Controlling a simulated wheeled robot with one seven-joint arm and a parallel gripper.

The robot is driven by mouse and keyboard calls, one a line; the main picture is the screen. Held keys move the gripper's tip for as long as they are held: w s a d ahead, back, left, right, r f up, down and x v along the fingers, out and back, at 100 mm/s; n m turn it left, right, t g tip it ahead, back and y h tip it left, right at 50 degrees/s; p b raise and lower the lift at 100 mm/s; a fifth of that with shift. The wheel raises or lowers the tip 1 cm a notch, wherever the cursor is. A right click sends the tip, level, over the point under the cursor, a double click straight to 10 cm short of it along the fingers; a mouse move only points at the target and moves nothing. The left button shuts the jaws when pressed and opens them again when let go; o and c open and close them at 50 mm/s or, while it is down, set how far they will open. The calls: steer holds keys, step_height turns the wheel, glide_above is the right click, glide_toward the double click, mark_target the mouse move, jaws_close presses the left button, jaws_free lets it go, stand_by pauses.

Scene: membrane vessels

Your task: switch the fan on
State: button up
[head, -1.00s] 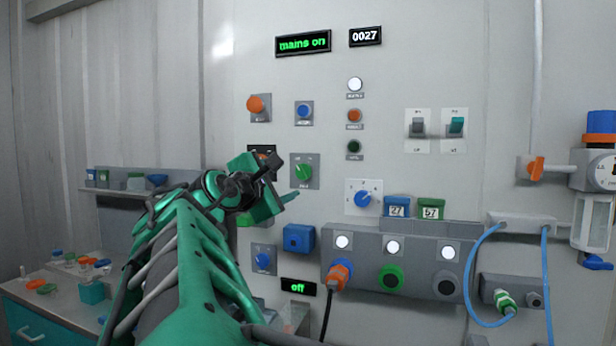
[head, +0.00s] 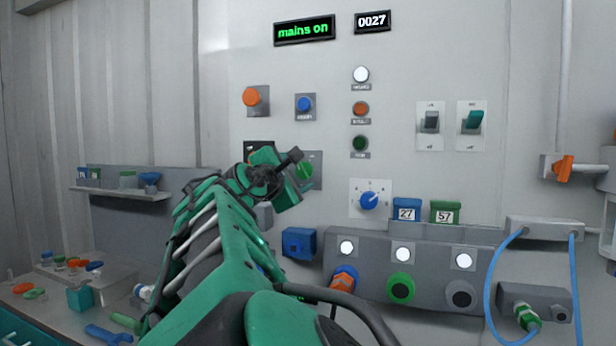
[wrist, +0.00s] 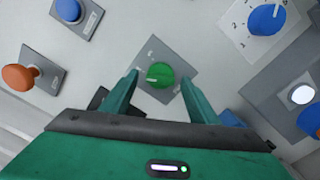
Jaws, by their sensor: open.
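A green rotary knob (wrist: 160,75) with a pale pointer mark sits on a grey square plate (wrist: 158,47) on the panel. Its label is too small to read, so I cannot confirm it is the fan's switch. My gripper (wrist: 159,78) is open, with one teal finger on each side of the knob in the wrist view; contact cannot be told. In the head view the gripper (head: 302,171) is in front of the knob (head: 306,169) and partly hides it.
A blue button (head: 304,104) and an orange knob (head: 251,97) are above. A blue dial (head: 369,201) is to the right, over a protruding socket box (head: 425,257). Two toggle switches (head: 431,121) (head: 474,122) are farther right. A display (head: 304,30) reads "mains on".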

steer(key=shift+w+d, duration=0.1)
steer(key=shift+d, duration=0.05)
steer(key=c, duration=1.1)
steer(key=shift+o, duration=0.3)
steer(key=m, duration=0.6)
steer(key=shift+d+f+m, duration=0.15)
steer(key=shift+f+m, duration=0.05)
steer(key=shift+m, duration=0.1)
steer(key=m, duration=0.5)
steer(key=shift+f, duration=0.1)
steer(key=shift+m, duration=0.3)
